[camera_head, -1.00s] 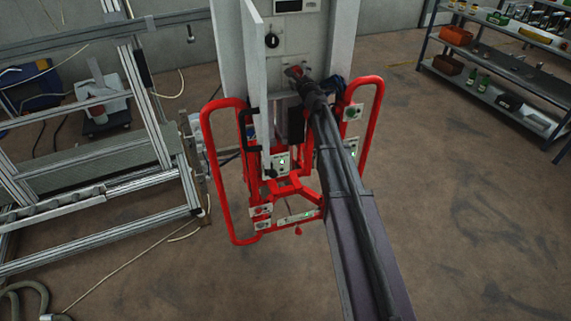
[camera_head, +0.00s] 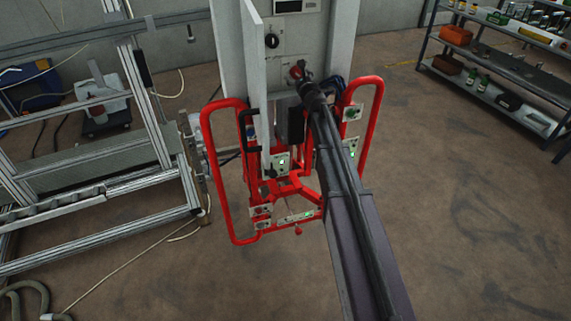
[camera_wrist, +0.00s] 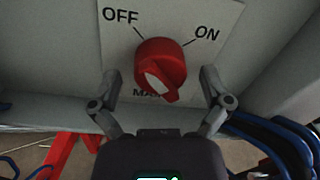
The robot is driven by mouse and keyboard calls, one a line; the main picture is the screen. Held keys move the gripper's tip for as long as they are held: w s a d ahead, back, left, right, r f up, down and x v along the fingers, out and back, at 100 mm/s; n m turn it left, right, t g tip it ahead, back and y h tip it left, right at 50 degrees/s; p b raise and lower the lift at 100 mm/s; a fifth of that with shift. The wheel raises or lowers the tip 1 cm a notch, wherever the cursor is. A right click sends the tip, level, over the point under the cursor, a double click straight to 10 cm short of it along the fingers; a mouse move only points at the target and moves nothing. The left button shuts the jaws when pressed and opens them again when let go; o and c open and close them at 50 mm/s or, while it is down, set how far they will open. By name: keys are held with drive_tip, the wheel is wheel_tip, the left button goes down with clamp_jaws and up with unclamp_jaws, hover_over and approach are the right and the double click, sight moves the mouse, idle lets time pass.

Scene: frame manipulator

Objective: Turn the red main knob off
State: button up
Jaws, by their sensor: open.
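The red main knob (camera_wrist: 165,62) sits on a pale plate (camera_wrist: 205,18) in the wrist view, with OFF printed at its upper left and ON at its upper right. A white stripe on its grip slants from upper left to lower right. The knob also shows in the head view (camera_head: 296,72) on the cabinet front. My gripper (camera_wrist: 160,74) is open, with one finger on each side of the knob and a visible gap to it on both sides in the picture. Lettering below the knob is partly hidden by it.
The cabinet door (camera_head: 256,75) stands open to the left of my arm. Red tubular handles (camera_head: 370,130) and small control boxes surround the cabinet's lower part. Blue cables (camera_wrist: 285,140) hang at the lower right in the wrist view.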

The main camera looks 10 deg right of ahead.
drive_tip(key=shift+m, duration=1.4)
drive_tip(key=shift+s, duration=0.35)
drive_tip(key=s+d, duration=0.2)
drive_tip(key=s, duration=1.1)
drive_tip(key=s+a+f+n+g+y+b, duration=0.2)
drive_tip(key=s+a+f+n+g+b, duration=0.2)
drive_tip(key=f+n, duration=0.6)
drive_tip(key=s+a+f+n+g+y+b, duration=0.2)
drive_tip(key=s+a+f+n+g+b, duration=0.2)
drive_tip(key=s+f+n+b, duration=0.3)
wheel_tip(320, 180, down, 4)
drive_tip(key=a+n, duration=0.1)
drive_tip(key=n, duration=0.1)
drive_tip(key=shift+a+r+n+y, duration=0.2)
drive_tip(key=shift+a+n+y, duration=0.15)
drive_tip(key=shift+n+y, duration=0.05)
drive_tip(key=shift+s, duration=0.1)
